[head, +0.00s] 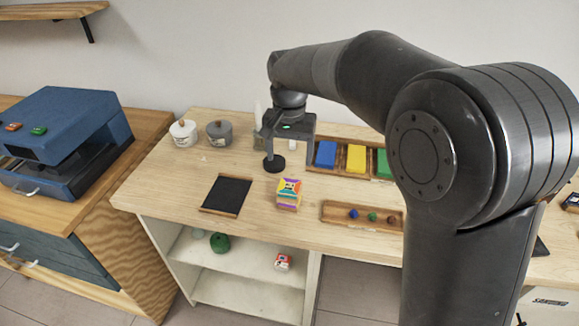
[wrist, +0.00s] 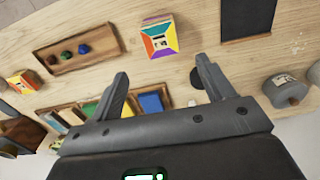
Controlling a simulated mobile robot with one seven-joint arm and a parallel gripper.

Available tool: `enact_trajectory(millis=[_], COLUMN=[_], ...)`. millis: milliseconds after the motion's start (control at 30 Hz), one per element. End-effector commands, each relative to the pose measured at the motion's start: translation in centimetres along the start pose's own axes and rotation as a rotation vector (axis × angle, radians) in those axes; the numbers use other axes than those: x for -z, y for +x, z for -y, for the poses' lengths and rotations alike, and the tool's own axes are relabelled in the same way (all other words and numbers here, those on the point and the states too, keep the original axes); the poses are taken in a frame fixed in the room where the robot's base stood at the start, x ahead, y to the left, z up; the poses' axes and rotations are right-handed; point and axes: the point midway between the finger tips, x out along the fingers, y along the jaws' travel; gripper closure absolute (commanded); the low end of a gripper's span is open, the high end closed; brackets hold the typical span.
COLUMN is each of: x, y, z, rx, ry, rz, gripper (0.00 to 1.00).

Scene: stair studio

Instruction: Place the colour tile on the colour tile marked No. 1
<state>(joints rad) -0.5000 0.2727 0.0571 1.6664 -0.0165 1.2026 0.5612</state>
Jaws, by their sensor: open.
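A row of colour tiles lies in a wooden tray (head: 342,174) at the back of the table: a blue tile (head: 326,154), a yellow tile (head: 357,158) and a green tile (head: 383,163) partly hidden by my arm. In the wrist view the blue tile (wrist: 150,103) shows between and behind my fingers, and the green tile (wrist: 90,109) shows left of it. I cannot read a No. 1 mark on any tile. My gripper (wrist: 160,72) is open and empty. In the head view it hangs above the table, left of the tiles.
A patterned multicoloured block (head: 289,193) stands in the table's middle. A black panel (head: 227,194) lies to its left. A shallow tray (head: 362,216) with small balls is at front right. Two lidded pots (head: 184,133) (head: 219,134) stand back left. A dark disc (head: 274,163) is near my gripper.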

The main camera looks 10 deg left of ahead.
Motion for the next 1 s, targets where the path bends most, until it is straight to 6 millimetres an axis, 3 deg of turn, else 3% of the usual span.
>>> enact_trajectory(millis=[300, 433, 667, 1000], x=[-0.1, -0.5, -3.7, -11.5], y=[-0.9, -1.9, -5.3, -7.2], z=[-0.2, -1.9, -9.7, -20.1], rx=[0.001, 0.01, 0.04, 0.052], ry=[0.0, 0.003, 0.006, 0.005], rz=[-0.001, -0.022, -0.119, -0.288], gripper=[0.26, 0.26, 0.26, 0.26])
